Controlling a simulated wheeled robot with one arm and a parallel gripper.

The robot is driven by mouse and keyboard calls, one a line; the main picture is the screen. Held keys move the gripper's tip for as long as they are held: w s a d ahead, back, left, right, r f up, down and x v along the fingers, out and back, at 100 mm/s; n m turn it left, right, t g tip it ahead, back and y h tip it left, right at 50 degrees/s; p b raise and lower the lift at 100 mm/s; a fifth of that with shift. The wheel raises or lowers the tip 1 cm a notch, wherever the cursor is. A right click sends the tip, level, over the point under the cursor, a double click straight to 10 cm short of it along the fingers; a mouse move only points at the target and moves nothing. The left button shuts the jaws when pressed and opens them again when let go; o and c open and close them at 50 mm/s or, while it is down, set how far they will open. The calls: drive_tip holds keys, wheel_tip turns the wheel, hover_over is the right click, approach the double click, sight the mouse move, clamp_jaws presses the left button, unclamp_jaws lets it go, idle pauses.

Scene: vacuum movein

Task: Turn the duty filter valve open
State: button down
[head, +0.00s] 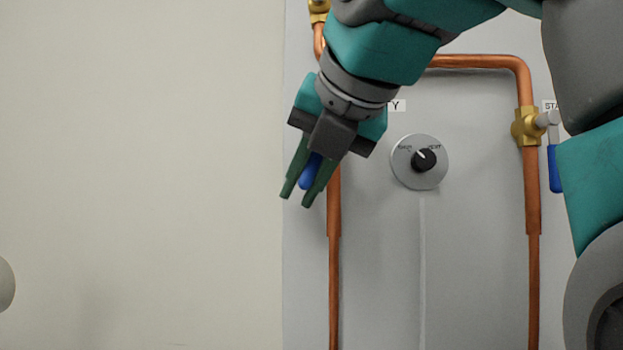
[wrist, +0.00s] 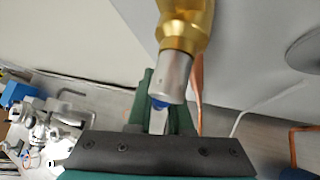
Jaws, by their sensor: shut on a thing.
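The blue valve handle (head: 308,172) is on the left copper pipe, next to a label ending in "Y" that my arm partly covers. My gripper (head: 297,199) is shut on this handle, with a green finger on either side of it. The handle tilts down and to the left. In the wrist view, the brass valve body (wrist: 187,25) and its silver stem (wrist: 170,78) are close in front of my gripper (wrist: 162,115), and a bit of blue handle (wrist: 160,103) shows between the fingers. In the head view my wrist hides the valve body.
A round dial (head: 420,162) with a black knob sits right of my gripper. Another brass valve (head: 526,127) on the right pipe has a blue handle (head: 555,168) hanging straight down, beside a label starting "STA". The bare wall (head: 140,150) to the left is clear.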

drive_tip(key=shift+f, duration=0.2)
idle(0.3)
drive_tip(key=c, duration=0.8)
unclamp_jaws()
drive_tip(key=shift+c, duration=0.2)
drive_tip(key=shift+r, duration=0.1)
drive_tip(key=shift+s+d+r, duration=0.1)
drive_tip(key=shift+r, duration=0.05)
drive_tip(key=s+d+p, duration=0.1)
drive_tip(key=s+d, duration=0.4)
drive_tip(key=s, duration=0.6)
drive_tip(key=shift+s+d+r, duration=0.15)
drive_tip(key=shift+d+r, duration=0.05)
drive_tip(key=shift+d, duration=0.2)
